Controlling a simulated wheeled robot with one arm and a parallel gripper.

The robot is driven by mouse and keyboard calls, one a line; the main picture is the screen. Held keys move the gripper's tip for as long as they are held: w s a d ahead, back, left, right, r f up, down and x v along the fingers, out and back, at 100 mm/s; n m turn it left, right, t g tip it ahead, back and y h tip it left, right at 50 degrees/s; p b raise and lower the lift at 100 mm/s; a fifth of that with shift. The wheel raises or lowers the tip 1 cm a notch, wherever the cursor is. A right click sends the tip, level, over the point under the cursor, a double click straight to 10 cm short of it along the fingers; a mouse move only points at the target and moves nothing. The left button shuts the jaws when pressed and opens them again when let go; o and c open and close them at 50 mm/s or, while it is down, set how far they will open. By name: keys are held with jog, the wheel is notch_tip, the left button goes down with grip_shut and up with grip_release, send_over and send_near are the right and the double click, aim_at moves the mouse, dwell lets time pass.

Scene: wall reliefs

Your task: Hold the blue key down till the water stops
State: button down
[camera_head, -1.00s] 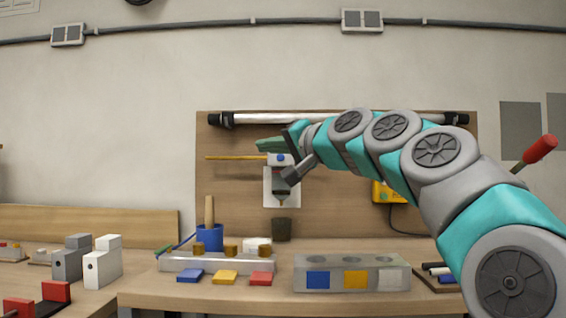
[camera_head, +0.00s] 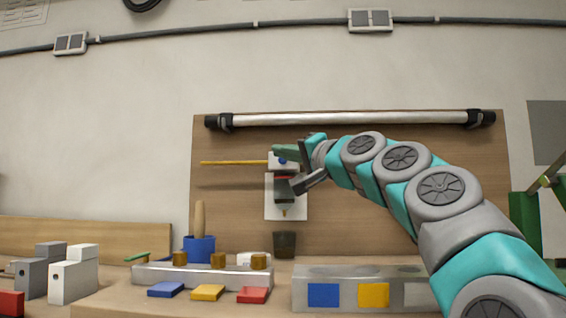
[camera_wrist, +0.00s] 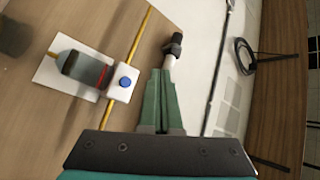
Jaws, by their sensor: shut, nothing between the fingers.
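The blue key (camera_head: 283,160) is a small round button on a white box on the wall board. It also shows in the wrist view (camera_wrist: 125,82). Below the box hangs a grey-green vessel (camera_head: 284,191) with a red line near its top, against a white card (camera_head: 298,208). A yellow tip points down from it towards a dark cup (camera_head: 284,243). I cannot make out running water. My gripper (camera_head: 277,150) has its green fingers shut and empty, just above the key in the head view. In the wrist view the fingers (camera_wrist: 160,72) lie right of the key, apart from it.
A yellow rod (camera_head: 234,162) runs through the white box. A silver tube (camera_head: 350,118) crosses the board above my arm. On the bench below are a strip with coloured tabs (camera_head: 203,275) and a grey block with coloured squares (camera_head: 350,272).

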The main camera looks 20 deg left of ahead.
jog(key=w+a+p, duration=0.2)
jog(key=w+p, duration=0.3)
jog(key=w, duration=0.3)
jog(key=shift+w, duration=0.25)
dwell(0.4)
jog(key=shift+w+p, duration=0.15)
jog(key=shift+p, duration=0.15)
dwell(1.4)
jog(key=shift+w+a, duration=0.15)
jog(key=shift+w, duration=0.1)
jog(key=shift+w+p, duration=0.4)
jog(key=shift+p, duration=0.2)
dwell(0.5)
jog(key=shift+s, duration=0.15)
jog(key=shift+s+b, duration=0.65)
jog(key=shift+b, duration=0.15)
